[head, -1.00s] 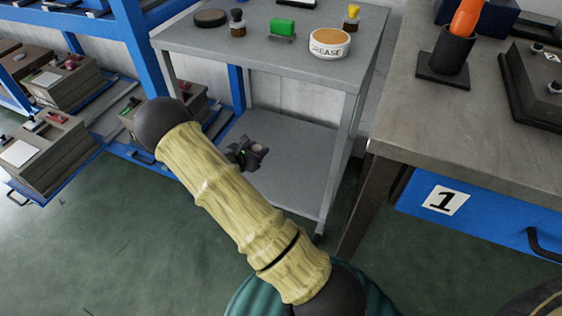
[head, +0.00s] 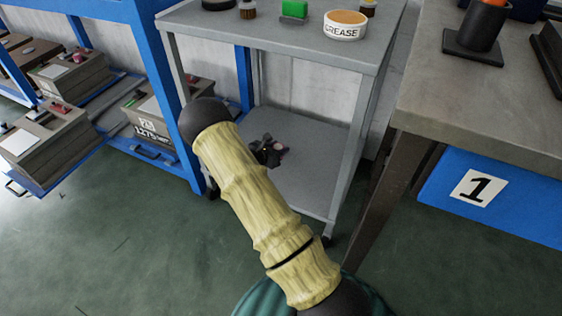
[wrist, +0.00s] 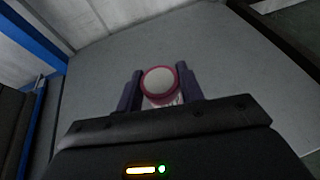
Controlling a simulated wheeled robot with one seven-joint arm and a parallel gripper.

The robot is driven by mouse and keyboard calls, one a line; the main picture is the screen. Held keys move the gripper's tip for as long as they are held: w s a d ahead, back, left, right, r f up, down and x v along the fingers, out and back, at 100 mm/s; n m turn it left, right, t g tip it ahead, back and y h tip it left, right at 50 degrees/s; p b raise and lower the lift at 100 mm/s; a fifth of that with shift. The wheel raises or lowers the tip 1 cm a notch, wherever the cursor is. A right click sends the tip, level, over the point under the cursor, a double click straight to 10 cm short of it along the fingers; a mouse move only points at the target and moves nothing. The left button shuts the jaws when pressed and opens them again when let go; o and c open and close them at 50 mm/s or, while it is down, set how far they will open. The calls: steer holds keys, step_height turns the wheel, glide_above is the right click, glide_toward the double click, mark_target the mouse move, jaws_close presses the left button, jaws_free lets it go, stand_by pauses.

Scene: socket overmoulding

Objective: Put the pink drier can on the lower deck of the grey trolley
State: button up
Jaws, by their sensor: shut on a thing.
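The pink drier can (wrist: 158,84), with a pale round top and a pink rim, is between the two fingers of my gripper (wrist: 160,90) in the wrist view. My gripper is shut on it. In the head view my gripper (head: 270,152) is small and partly hidden by my arm, over the lower deck (head: 310,185) of the grey trolley (head: 290,40). A bit of the can (head: 282,150) shows there. The bare grey deck fills most of the wrist view (wrist: 240,80). I cannot tell whether the can touches the deck.
The trolley's top deck, above my gripper, carries a grease tin (head: 345,25), a green block (head: 293,10) and other small items. A workbench (head: 480,100) with a blue drawer stands right. A blue rack (head: 165,80) with grey moulds stands left. The visible lower deck is clear.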

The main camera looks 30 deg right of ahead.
steer(key=shift+f+b, duration=0.4)
steer(key=shift+f, duration=0.9)
steer(key=shift+f, duration=0.1)
steer(key=shift+f+b, duration=1.3)
steer(key=shift+f, duration=0.45)
steer(key=shift+f, duration=0.2)
steer(key=o, duration=1)
steer(key=shift+r, duration=0.1)
